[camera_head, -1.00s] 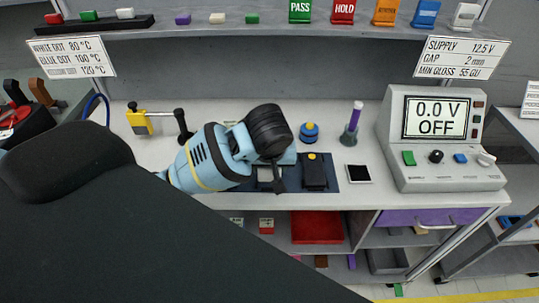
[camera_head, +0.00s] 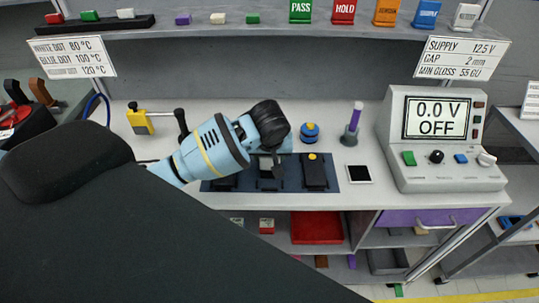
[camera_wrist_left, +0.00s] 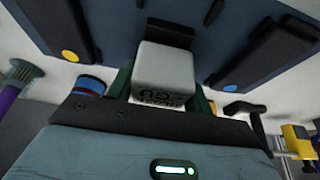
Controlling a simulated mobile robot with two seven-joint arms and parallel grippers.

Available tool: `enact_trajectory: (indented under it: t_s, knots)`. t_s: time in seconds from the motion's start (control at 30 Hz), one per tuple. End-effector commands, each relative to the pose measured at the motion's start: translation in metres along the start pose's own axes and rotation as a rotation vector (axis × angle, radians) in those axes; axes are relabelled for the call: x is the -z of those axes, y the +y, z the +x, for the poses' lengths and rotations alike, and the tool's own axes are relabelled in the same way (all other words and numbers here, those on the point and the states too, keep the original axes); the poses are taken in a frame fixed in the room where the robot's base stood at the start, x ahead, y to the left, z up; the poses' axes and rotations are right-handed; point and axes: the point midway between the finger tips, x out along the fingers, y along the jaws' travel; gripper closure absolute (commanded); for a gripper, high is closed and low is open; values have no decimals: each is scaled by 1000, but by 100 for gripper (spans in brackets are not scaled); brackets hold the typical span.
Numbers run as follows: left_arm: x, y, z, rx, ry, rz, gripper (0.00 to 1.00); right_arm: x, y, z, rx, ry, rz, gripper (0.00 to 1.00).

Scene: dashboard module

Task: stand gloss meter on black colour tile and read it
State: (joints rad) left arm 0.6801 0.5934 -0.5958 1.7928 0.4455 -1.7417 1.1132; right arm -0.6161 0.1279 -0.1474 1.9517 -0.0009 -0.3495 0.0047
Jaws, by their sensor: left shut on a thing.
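My left gripper (camera_head: 266,166) is over the middle of the dark blue tray (camera_head: 342,184). In the left wrist view its green fingers (camera_wrist_left: 163,90) are shut on the gloss meter (camera_wrist_left: 164,68), a pale grey box with dark "GU" lettering. A black holder shows just behind the meter; I cannot tell whether the two touch. In the head view the gripper mostly hides the meter. The black colour tile (camera_head: 359,174), a black square with a pale rim, lies flat right of the tray, apart from the gripper. My right gripper is out of view.
Black tools stand on the tray either side, the right one with a yellow dot (camera_head: 314,174). A supply unit (camera_head: 443,140) reading "0.0 V OFF" stands right of the tile.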

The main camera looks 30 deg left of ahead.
Motion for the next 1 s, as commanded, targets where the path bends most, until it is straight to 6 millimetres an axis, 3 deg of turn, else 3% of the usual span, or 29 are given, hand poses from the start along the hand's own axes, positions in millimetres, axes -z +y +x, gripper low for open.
enact_trajectory:
  t_s: [0.33, 0.37, 0.5, 0.83, 1.0]
  knots:
    - [-2, 0, 3, -1, 0, 0, 76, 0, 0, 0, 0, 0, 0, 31]
    - [-1, 0, 3, 0, -1, 0, 45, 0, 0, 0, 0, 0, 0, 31]
    - [-1, 0, 2, 0, 0, 0, 28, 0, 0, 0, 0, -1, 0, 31]
    - [0, 0, 0, 0, 1, 0, 28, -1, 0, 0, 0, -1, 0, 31]
    - [0, 1, -17, -3, 0, 2, 28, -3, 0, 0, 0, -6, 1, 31]
